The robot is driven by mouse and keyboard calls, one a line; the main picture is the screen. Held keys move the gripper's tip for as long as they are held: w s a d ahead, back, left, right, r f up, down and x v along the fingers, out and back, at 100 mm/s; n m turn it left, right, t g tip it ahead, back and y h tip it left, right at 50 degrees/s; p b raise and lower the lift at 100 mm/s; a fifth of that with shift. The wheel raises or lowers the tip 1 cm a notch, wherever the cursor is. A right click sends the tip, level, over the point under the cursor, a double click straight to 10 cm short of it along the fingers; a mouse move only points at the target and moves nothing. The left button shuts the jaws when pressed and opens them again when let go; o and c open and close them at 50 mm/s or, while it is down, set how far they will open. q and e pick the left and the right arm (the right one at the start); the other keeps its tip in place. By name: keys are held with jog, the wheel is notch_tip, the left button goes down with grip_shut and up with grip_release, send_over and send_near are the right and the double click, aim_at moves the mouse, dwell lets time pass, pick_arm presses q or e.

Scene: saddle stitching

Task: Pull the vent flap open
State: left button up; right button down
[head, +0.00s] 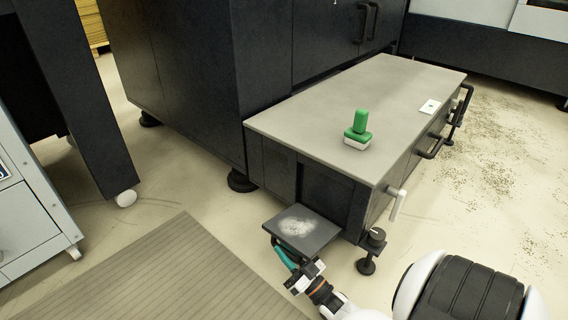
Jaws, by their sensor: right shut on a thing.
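The vent flap (301,233) is a dark square panel with a whitish dusty patch. It stands out roughly level from the near end of a low grey-topped cabinet (300,115), below a dark recessed opening (332,195). My right gripper (282,254) is at the flap's near edge, shut on what looks like its dark handle just under the panel. A teal part shows at the gripper, and the exact contact is partly hidden by the flap. My left gripper is not in view.
A green-handled stamp-like object (359,126) and a small white plate (430,107) are on the cabinet top. A white lever (397,204) and a cabinet foot (367,264) are right of the flap. A ribbed mat (170,275) lies on the floor at left.

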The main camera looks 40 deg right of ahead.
jog(key=shift+w+f, duration=0.1)
jog(key=shift+f, duration=0.15)
jog(key=c, duration=1.4)
grip_release()
jog(key=shift+o, duration=0.2)
jog(key=s+f+p, duration=0.2)
jog(key=s+p, duration=0.3)
jog(key=s, duration=1.1)
jog(key=shift+s+d, duration=0.2)
jog(key=shift+s, duration=0.15)
jog(key=shift+w+r, duration=0.1)
jog(key=shift+r, duration=0.05)
